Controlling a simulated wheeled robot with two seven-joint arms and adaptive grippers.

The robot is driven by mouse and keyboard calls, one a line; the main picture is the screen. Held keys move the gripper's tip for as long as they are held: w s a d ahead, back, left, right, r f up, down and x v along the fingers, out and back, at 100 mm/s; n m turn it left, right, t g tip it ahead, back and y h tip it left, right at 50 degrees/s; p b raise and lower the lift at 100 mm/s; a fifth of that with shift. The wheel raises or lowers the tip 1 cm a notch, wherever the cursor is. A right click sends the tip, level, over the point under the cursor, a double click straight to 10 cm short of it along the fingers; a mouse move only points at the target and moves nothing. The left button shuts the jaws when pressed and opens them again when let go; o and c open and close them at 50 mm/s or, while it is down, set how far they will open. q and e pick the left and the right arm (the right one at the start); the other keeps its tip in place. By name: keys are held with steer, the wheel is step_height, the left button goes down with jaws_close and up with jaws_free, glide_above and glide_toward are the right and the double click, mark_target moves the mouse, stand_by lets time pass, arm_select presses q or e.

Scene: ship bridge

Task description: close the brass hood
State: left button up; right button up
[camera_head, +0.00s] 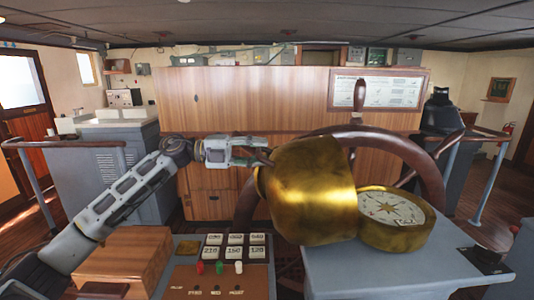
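The brass hood (308,192) is a large, shiny golden drum in the middle of the view. It is tilted over to the left of the compass (396,211), and the compass dial shows uncovered. The compass sits in a round brass bowl on a grey pedestal top (360,268). My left gripper (264,153) is at the upper left edge of the hood, its fingers apart with a gap between them. The fingertips are close to the hood; I cannot tell whether they touch it. My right gripper is not in view.
A wooden ship's wheel (419,158) stands behind the hood and compass. A console with buttons (236,246) and a wooden box (126,256) are at the front left. A wooden cabinet (250,98) stands behind. Railings flank both sides.

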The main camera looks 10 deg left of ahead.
arm_select(q)
steer(key=shift+d, duration=0.15)
steer(key=c, duration=0.7)
jaws_close()
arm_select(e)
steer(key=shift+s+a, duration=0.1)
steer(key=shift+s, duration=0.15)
